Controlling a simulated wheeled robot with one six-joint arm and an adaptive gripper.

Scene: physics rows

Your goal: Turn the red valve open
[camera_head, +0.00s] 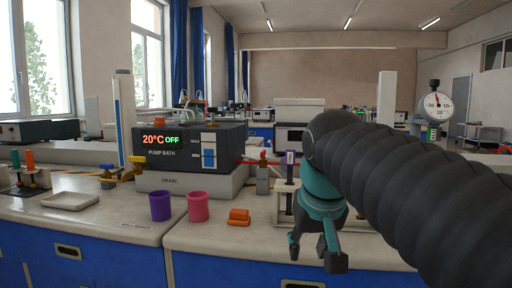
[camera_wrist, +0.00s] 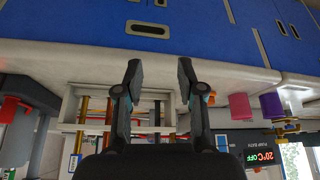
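A small red handle (camera_head: 263,155) stands on top of a grey fitting (camera_head: 263,181) to the right of the pump bath. It looks like the red valve, but it is too small to tell how far it is turned. My gripper (camera_head: 315,252) hangs pointing down over the front of the counter, to the right of and nearer than that fitting. Its fingers are apart with nothing between them, as the wrist view also shows (camera_wrist: 159,68).
The pump bath (camera_head: 190,148) reads 20°C OFF. A purple cup (camera_head: 160,206), a pink cup (camera_head: 198,207) and an orange block (camera_head: 238,217) stand near the front edge. A pale rack (camera_wrist: 92,92) lies behind my gripper. A white tray (camera_head: 70,201) is at left. My arm hides the right counter.

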